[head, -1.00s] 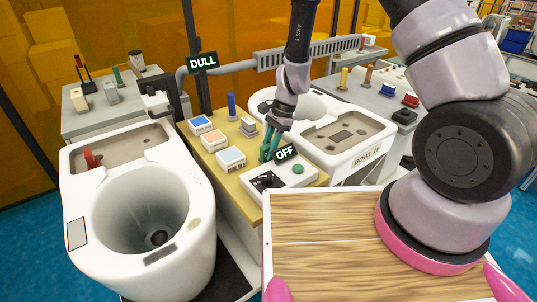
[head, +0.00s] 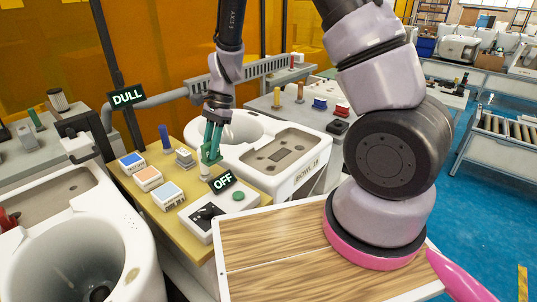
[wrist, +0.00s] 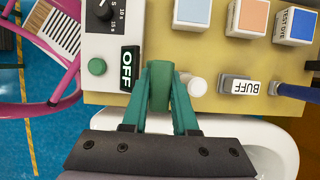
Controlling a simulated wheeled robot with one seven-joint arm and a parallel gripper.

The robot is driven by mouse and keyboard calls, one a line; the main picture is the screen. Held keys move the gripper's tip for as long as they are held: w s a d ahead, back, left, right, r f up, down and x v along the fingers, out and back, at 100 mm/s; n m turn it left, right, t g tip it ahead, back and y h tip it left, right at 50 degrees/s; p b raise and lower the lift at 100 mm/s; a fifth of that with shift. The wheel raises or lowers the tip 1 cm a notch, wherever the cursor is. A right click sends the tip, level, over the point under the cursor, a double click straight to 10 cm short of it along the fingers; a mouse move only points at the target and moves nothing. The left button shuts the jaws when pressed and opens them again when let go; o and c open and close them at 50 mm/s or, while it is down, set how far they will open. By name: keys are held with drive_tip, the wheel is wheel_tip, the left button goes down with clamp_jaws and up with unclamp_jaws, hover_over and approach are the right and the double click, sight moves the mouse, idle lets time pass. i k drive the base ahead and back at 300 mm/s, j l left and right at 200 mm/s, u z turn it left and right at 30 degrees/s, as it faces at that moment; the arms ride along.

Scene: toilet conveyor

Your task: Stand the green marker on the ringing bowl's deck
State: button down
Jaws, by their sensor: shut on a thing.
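My gripper (head: 210,150) is shut on an upright green cylinder, which looks like the green marker (wrist: 160,85), between its teal fingers. It is above the yellow table, behind the OFF sign. In the head view the similar colours make marker and fingers hard to separate. The right bowl (head: 312,150) has a recessed beige deck (head: 275,152) and stands just beyond my gripper. The left bowl (head: 135,255) has a similar deck (head: 50,190) with a red object on it. A sign reading DULL (head: 127,96) stands between them; which bowl rings I cannot tell.
The OFF sign (head: 222,182) and control box (head: 215,210) are close to my gripper. A white cylinder (wrist: 197,87) stands beside the fingers. Several blocks and a blue peg (head: 165,138) occupy the yellow table. Another green peg (head: 36,118) is on the left bench.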

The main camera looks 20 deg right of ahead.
sight(292, 140)
drive_tip(key=i+l, duration=0.15)
drive_tip(key=l, duration=0.2)
drive_tip(key=i+l, duration=0.15)
drive_tip(key=l, duration=0.15)
drive_tip(key=i+l, duration=0.15)
drive_tip(key=l, duration=0.2)
drive_tip(key=i+l, duration=0.15)
drive_tip(key=l, duration=0.2)
drive_tip(key=i+l, duration=0.15)
drive_tip(key=l, duration=0.2)
